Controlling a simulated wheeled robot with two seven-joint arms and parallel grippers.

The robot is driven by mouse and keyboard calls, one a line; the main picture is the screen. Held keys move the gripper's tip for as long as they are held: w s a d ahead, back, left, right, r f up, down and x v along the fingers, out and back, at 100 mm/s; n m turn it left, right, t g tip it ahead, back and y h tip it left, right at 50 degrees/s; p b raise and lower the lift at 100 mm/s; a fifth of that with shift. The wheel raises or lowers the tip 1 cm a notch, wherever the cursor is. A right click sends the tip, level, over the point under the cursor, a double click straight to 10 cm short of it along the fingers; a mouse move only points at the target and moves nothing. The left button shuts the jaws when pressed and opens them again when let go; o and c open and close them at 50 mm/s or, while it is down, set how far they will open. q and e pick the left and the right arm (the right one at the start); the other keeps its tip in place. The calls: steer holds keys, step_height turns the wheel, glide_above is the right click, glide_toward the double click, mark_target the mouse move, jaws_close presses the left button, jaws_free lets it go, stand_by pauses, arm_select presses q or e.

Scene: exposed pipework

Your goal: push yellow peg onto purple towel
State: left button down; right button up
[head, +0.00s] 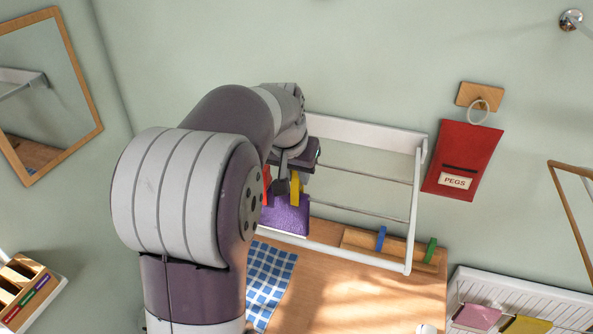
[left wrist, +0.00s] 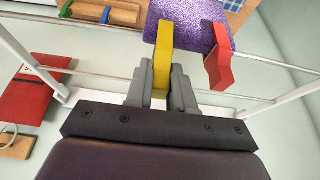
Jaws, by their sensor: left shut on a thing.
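The yellow peg (head: 295,189) is between the fingers of my left gripper (head: 284,178), which is shut on it. In the left wrist view the yellow peg (left wrist: 162,55) sticks out from the fingers (left wrist: 163,78), and its far end overlaps the towel's edge. The purple towel (head: 286,219) hangs on the white rack; it also shows in the left wrist view (left wrist: 190,22). I cannot tell whether the peg's jaws straddle the cloth. A red peg (left wrist: 218,57) sits on the towel beside the yellow one. My right gripper is not in view.
The white wall rack (head: 375,134) has thin rails around the gripper. A blue peg (head: 381,238) and a green peg (head: 430,250) stand on a wooden strip (head: 360,240) below. A red PEGS bag (head: 462,155) hangs at the right.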

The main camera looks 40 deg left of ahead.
arm_select(q)
steer(key=shift+f+b, duration=0.75)
steer(key=shift+f, duration=0.2)
steer(key=c, duration=0.9)
jaws_free()
steer(key=shift+r, duration=0.1)
step_height(320, 180, up, 7)
steer(key=p, duration=0.6)
